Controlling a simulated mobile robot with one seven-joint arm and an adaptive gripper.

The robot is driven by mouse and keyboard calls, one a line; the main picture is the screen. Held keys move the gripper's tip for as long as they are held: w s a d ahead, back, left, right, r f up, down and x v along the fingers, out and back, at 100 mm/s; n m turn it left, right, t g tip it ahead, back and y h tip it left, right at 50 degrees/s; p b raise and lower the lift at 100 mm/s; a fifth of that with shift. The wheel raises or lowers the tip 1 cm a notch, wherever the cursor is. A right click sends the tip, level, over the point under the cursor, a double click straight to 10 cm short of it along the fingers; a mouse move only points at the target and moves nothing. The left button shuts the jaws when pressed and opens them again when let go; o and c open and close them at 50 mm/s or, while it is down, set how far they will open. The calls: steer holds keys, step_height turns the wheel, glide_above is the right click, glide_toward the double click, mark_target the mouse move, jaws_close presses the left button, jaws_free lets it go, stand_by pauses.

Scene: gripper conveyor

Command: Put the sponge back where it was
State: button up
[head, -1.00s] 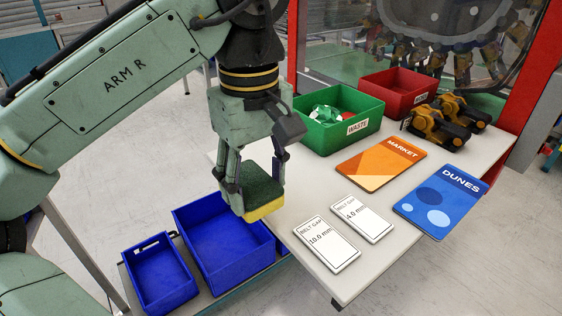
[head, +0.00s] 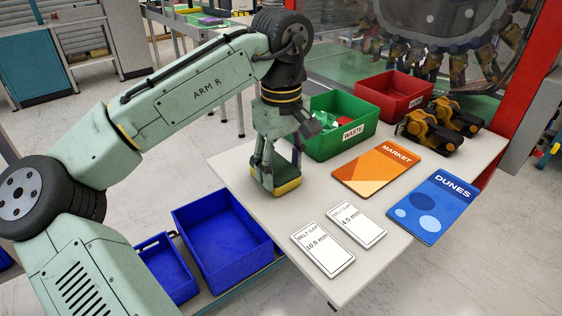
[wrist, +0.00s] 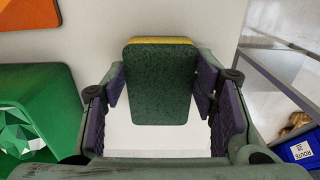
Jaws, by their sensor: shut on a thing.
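The sponge (head: 286,175) has a dark green pad and a yellow layer. My gripper (head: 276,172) is shut on it, with a finger on each side. In the head view the sponge's yellow side faces down, over or on the left part of the pale table (head: 232,168); I cannot tell whether it touches. In the wrist view the sponge (wrist: 158,88) fills the space between the purple-padded fingers (wrist: 160,95), its green face towards the camera and a yellow strip at its far edge.
A green WASTE bin (head: 343,150) with scraps stands just right of my gripper. A red bin (head: 393,105) is behind it. Orange MARKET (head: 376,170) and blue DUNES (head: 433,205) boards and two white BELT GAP cards (head: 322,250) lie on the table. Blue bins (head: 222,240) stand lower left.

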mark_target(282, 171)
steer(key=shift+f, duration=0.1)
steer(key=o, duration=1)
step_height(282, 171, up, 12)
steer(key=shift+r, duration=0.15)
steer(key=shift+d, duration=0.1)
